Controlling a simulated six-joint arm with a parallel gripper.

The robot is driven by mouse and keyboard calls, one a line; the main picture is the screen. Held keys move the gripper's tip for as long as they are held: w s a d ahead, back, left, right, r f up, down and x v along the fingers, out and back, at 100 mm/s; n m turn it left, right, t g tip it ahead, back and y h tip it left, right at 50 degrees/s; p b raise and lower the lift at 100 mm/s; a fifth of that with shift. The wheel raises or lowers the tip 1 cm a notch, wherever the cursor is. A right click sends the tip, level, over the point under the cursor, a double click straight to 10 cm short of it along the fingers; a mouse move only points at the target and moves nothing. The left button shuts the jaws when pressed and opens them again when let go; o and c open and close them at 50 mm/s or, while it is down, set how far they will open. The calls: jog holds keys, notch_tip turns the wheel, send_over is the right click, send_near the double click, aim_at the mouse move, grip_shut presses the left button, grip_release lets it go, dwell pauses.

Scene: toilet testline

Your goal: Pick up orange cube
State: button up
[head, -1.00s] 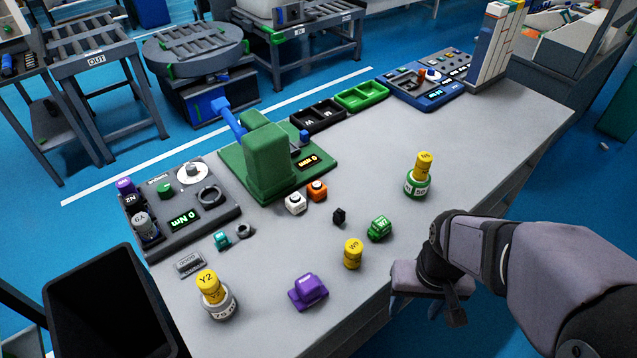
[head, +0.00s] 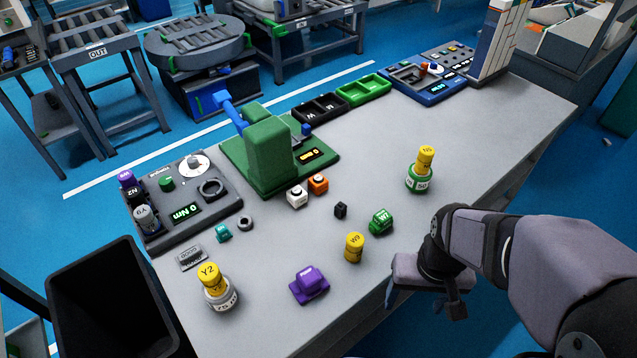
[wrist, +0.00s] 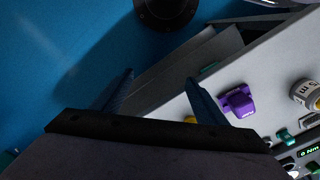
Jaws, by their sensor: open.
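The orange cube (head: 318,184) sits on the grey table in the head view, in front of the green press. It has a dark round top and stands just right of a white cube (head: 297,196). I cannot make out the orange cube in the wrist view. My gripper (head: 432,300) hangs beside the table's front edge at the right, well apart from the cube. In the wrist view my gripper (wrist: 158,82) has its two fingers spread, with nothing between them.
A small black cube (head: 341,210), a green W7 piece (head: 381,221), a yellow W9 cylinder (head: 354,248) and a purple piece (head: 309,285) stand between my gripper and the orange cube or nearby. The green press (head: 268,160) rises behind it. The table's right side is mostly clear.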

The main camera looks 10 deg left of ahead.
jog(key=m+t+b, duration=0.1)
jog(key=t+b, duration=0.1)
jog(key=t, duration=1)
send_near(318, 178)
jog(key=x, duration=0.2)
jog(key=shift+w+a+f, duration=0.15)
jog(key=shift+w+f, duration=0.1)
jog(key=shift+f, duration=0.05)
jog(key=shift+w+a+f+h, duration=0.1)
jog(key=shift+a+f+h, duration=0.2)
jog(key=shift+h, duration=0.1)
jog(key=shift+a+f+m+t+h+b, duration=0.15)
jog(key=shift+m+t+h+b, duration=0.2)
jog(key=shift+t+h, duration=0.25)
jog(key=shift+p+x, duration=1.25)
jog(key=shift+x, duration=2.4)
jog(key=c, duration=1)
